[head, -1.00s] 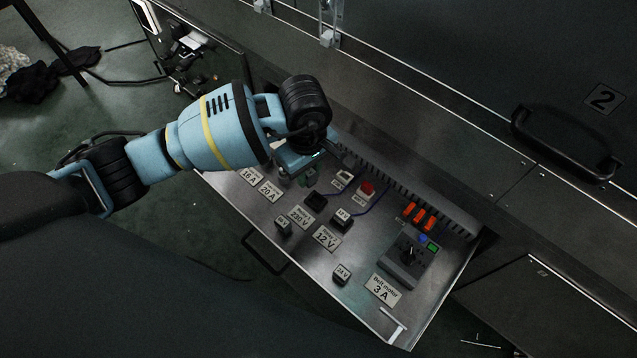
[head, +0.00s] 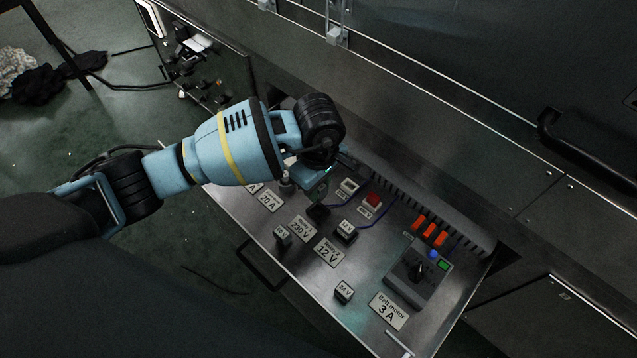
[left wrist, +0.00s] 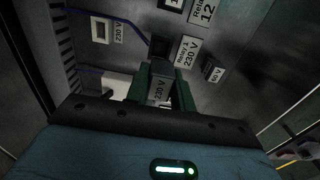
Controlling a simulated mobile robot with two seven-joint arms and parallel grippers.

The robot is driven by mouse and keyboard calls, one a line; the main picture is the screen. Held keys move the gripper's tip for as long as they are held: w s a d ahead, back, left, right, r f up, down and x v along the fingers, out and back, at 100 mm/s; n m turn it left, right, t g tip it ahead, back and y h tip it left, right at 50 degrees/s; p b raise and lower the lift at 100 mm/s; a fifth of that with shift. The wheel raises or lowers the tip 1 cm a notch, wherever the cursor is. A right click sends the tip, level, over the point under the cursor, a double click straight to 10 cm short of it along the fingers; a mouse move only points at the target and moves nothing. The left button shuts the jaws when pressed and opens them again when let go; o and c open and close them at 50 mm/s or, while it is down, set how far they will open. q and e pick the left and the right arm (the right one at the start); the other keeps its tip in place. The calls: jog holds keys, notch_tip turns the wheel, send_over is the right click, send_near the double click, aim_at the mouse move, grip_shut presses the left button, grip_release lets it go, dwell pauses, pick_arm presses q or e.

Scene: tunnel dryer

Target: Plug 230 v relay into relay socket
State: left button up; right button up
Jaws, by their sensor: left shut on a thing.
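My left gripper (head: 312,190) is over the panel, close to the dark empty-looking relay socket (head: 318,211) by the "Relay 1 230 V" label (head: 301,229). In the left wrist view its green fingers (left wrist: 160,84) are shut on a grey relay (left wrist: 159,92) marked 230 V. The relay is just short of the socket (left wrist: 159,47) in that picture; the gap in height is hard to judge. In the head view the gripper hides the relay. My right gripper is not in view.
A 60 V relay (head: 282,235) and a 24 V relay (head: 344,291) stand on the panel. Another relay (head: 345,232) stands by the 12 V label. A red part (head: 372,201), orange switches (head: 430,229) and a knob box (head: 418,274) are to the right. A slotted duct runs behind.

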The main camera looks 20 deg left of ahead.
pick_arm(q)
jog(key=shift+f+b, duration=0.35)
jog(key=shift+f, duration=0.4)
notch_tip(320, 180, down, 2)
jog(key=shift+f+b, duration=0.1)
jog(key=shift+b, duration=0.45)
jog(key=shift+f+b, duration=0.35)
jog(key=shift+f, duration=0.55)
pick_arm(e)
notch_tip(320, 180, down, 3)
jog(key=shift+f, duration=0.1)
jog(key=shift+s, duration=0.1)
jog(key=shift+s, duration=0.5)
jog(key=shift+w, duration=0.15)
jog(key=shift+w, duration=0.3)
